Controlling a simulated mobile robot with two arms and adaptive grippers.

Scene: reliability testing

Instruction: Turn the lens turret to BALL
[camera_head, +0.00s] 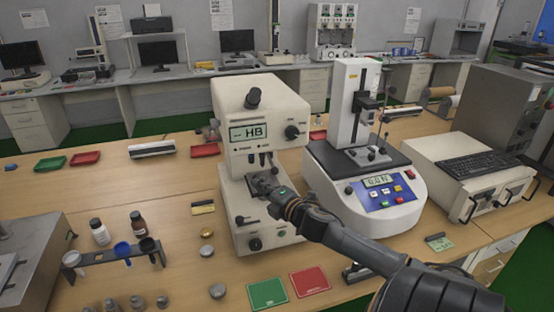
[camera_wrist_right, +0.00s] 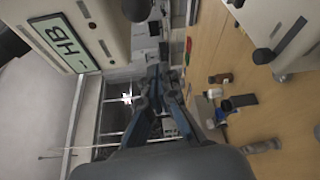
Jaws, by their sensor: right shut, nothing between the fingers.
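The cream hardness tester (camera_head: 232,165) stands on the wooden bench, its display (camera_head: 248,132) reading HB. Under its head is the lens turret (camera_head: 262,160), with short dark lens parts pointing down. I cannot read which position it is in. My right gripper (camera_head: 262,184) reaches in from the lower right, just below the turret in the head view; contact cannot be told. In the right wrist view the gripper (camera_wrist_right: 160,75) is shut and empty, and the tester's display (camera_wrist_right: 68,40) shows at upper left. My left gripper is not in view.
A second tester (camera_head: 365,180) with a blue panel stands close at the right, beside my right arm. A green card (camera_head: 267,292) and a red card (camera_head: 310,280) lie in front. A bottle rack (camera_head: 110,253) is at the left.

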